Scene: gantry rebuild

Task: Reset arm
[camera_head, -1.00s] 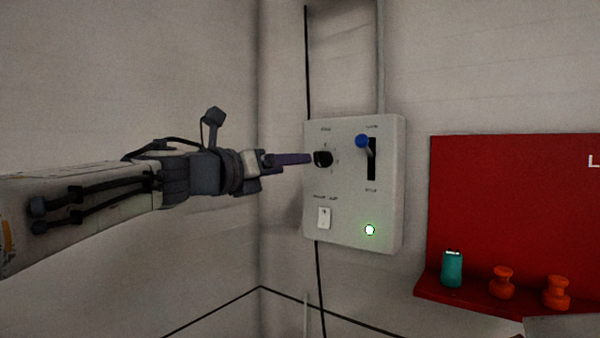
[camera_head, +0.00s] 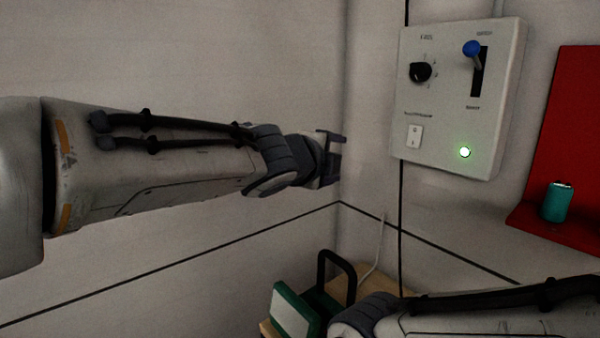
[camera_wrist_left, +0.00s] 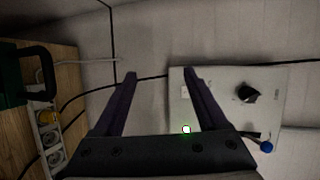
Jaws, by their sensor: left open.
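My left gripper (camera_head: 336,158) is open and empty, in front of the wall corner to the left of the grey control box (camera_head: 407,105) and apart from it. In the left wrist view its two fingers (camera_wrist_left: 160,75) stand wide apart with nothing between them; the box (camera_wrist_left: 222,85) appears turned on its side there. The box carries a black rotary knob (camera_head: 421,72), a blue-tipped lever (camera_head: 471,48) at the top of its slot, a white switch (camera_head: 414,136) and a lit green lamp (camera_head: 465,152). My right arm shows at the bottom right; its gripper is out of view.
A wooden table (camera_head: 375,286) stands low in the corner, bearing a green item with a black handle (camera_head: 337,275). A socket strip (camera_wrist_left: 48,145) shows in the left wrist view. A red shelf board (camera_head: 575,150) holds a teal can (camera_head: 557,202) at the right.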

